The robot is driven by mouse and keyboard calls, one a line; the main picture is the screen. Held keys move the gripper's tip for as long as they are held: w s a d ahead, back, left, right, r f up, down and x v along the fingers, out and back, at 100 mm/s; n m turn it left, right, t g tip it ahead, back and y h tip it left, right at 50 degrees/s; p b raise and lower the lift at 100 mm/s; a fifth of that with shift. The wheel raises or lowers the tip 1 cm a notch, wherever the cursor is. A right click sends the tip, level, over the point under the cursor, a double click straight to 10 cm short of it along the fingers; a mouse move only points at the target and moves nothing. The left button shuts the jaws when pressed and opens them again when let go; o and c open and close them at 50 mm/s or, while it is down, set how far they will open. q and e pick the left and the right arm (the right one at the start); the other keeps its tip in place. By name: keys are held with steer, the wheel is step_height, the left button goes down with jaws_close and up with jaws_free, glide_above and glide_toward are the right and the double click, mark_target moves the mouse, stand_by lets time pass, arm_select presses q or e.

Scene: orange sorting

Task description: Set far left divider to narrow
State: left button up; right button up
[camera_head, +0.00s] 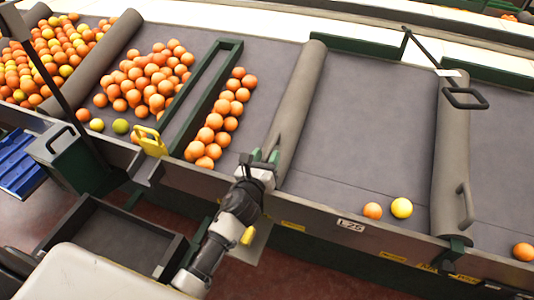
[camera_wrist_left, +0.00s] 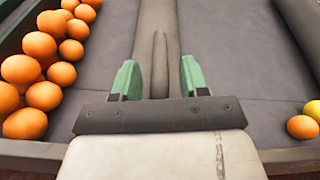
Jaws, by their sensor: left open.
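Several long grey padded dividers cross the belt: one at the upper left (camera_head: 100,62), one in the middle (camera_head: 300,95) and one at the right (camera_head: 452,150). My left gripper (camera_head: 264,158) is at the near end of the middle divider. In the left wrist view the green fingers (camera_wrist_left: 160,78) are open, one on each side of a thin grey handle (camera_wrist_left: 160,55) on that divider (camera_wrist_left: 147,25). I cannot tell whether they touch it. My right gripper is not in view.
Oranges (camera_head: 150,78) lie in lanes at the left, beside a green frame (camera_head: 232,47) with a yellow handle (camera_head: 150,141). The lane right of the middle divider is mostly clear, with an orange (camera_head: 372,210) and a yellow fruit (camera_head: 401,208) near its front edge.

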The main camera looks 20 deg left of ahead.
arm_select(q)
steer(key=shift+w, duration=0.45)
steer(key=shift+c, duration=0.2)
jaws_close()
steer(key=shift+d, duration=0.1)
